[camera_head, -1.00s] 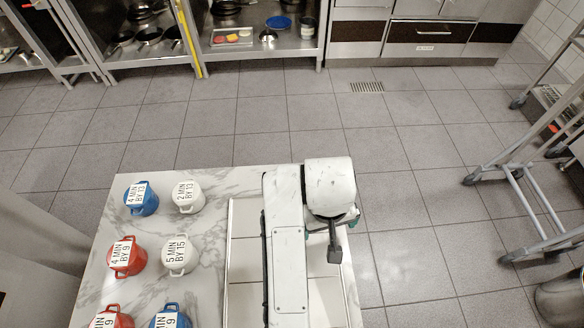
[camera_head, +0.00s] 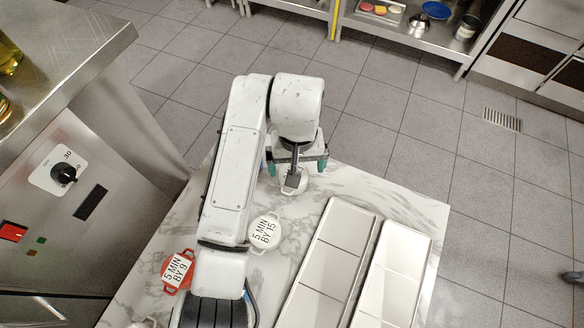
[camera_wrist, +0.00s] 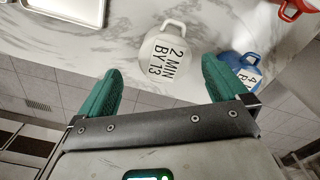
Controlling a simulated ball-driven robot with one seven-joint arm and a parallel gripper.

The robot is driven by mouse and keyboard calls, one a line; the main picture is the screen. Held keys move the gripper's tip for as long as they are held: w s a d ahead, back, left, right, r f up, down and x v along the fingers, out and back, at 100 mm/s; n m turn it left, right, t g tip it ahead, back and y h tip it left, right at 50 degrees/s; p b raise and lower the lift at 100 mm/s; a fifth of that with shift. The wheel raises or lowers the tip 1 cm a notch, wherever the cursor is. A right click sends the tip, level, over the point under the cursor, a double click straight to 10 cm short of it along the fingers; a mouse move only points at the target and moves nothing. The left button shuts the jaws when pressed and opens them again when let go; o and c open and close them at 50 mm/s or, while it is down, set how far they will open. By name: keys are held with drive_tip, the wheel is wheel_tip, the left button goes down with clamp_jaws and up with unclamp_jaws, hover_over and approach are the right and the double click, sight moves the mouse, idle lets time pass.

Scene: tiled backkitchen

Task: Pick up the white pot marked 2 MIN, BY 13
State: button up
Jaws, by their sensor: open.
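The white pot marked 2 MIN, BY 13 (camera_wrist: 164,52) stands upright on the marble top in the wrist view, its label readable and its handles at top and bottom. My gripper (camera_wrist: 161,68) is open, its green fingers spread to the pot's left and right; the pot's body lies between and slightly beyond the tips. I cannot tell the height gap. In the head view my gripper (camera_head: 296,168) hangs over this pot (camera_head: 296,184), which is mostly hidden beneath it.
A blue pot (camera_wrist: 243,70) stands close by the right finger, with a red pot (camera_wrist: 290,10) beyond. The head view shows a white 5 MIN, BY 15 pot (camera_head: 264,233), a red pot (camera_head: 178,271) and pale trays (camera_head: 325,260). A steel counter (camera_head: 60,60) stands at left.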

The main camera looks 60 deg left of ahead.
drive_tip(key=f, duration=0.2)
drive_tip(key=f+b, duration=0.1)
drive_tip(key=f, duration=0.2)
drive_tip(key=f+b, duration=0.1)
drive_tip(key=f, duration=0.2)
drive_tip(key=shift+s+a, duration=0.2)
drive_tip(key=shift+a, duration=0.05)
drive_tip(key=shift+c, duration=0.4)
drive_tip(key=c, duration=1.1)
drive_tip(key=shift+c, duration=0.2)
drive_tip(key=shift+r, duration=0.1)
